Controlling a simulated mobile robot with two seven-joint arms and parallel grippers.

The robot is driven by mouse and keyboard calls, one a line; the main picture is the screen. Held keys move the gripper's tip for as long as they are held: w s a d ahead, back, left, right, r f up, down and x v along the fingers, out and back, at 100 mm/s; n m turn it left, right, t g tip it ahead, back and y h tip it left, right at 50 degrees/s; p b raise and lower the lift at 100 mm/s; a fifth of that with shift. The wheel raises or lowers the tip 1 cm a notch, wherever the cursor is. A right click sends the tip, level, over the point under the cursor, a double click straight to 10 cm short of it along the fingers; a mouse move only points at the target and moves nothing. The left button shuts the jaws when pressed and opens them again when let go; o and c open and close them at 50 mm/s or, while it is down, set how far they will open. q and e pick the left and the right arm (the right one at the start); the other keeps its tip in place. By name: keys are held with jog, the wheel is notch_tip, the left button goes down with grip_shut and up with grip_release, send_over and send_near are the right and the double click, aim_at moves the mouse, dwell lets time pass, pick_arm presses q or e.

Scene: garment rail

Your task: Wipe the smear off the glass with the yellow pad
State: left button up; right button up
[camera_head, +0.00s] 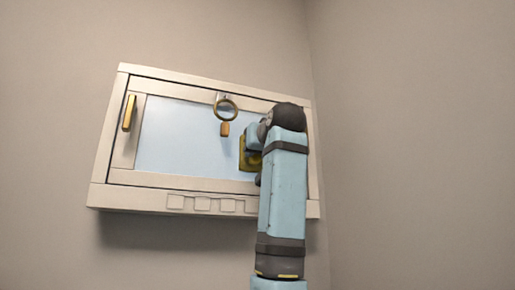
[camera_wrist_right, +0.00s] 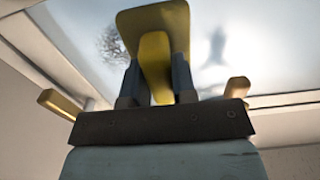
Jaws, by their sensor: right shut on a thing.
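The glass (camera_head: 180,140) is a pale blue pane in a cream framed door on the wall; it also fills the top of the right wrist view (camera_wrist_right: 255,60). The smear (camera_wrist_right: 112,45) is a dark speckled patch on the glass, just left of the pad in that view. I cannot make it out in the head view. My right gripper (camera_wrist_right: 156,82) is shut on the yellow pad (camera_wrist_right: 152,20), which also shows beside my arm in the head view (camera_head: 249,158). The pad is close to the glass; I cannot tell whether it touches. My left gripper is not in view.
A yellow handle (camera_head: 129,113) stands on the left of the door frame. Several square panels (camera_head: 200,204) line the lower frame. My right arm hides the glass's right end.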

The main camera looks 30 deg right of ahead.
jog(key=shift+s+d, duration=0.9)
jog(key=shift+d, duration=3.1)
jog(key=shift+w+a, duration=0.3)
jog(key=shift+a, duration=1.05)
jog(key=shift+w+a, duration=0.35)
jog(key=shift+a, duration=1)
jog(key=shift+w+a, duration=0.3)
jog(key=shift+a, duration=1.05)
jog(key=shift+s, duration=0.1)
jog(key=shift+b+v, duration=1.2)
jog(key=shift+v, duration=1.65)
